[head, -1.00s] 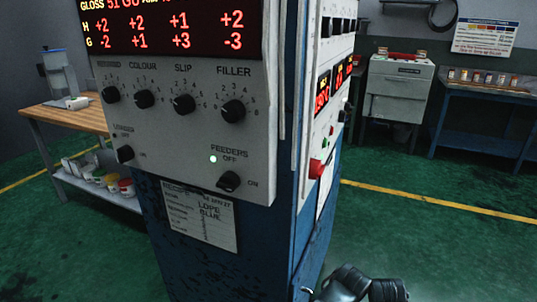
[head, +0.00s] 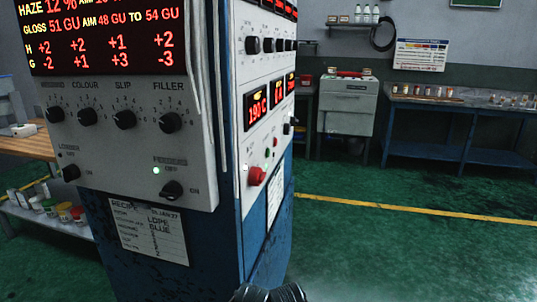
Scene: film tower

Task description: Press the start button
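The start button is most likely the small green button (head: 267,153) on the right-hand side panel of the blue and grey control cabinet (head: 226,240). I cannot read its label. A larger red mushroom button (head: 257,176) sits below it, and the panel is seen at a steep angle. A dark ribbed part of one of my arms shows at the bottom edge, in front of the cabinet's foot. I cannot tell which arm it is. No gripper fingers show, and nothing touches the buttons.
The cabinet's front has several black knobs, a feeders switch (head: 172,190) and a red display (head: 110,40). A wooden bench (head: 38,147) stands at left. A grey machine (head: 346,105) and a blue bench (head: 440,155) stand behind. The green floor at right is clear.

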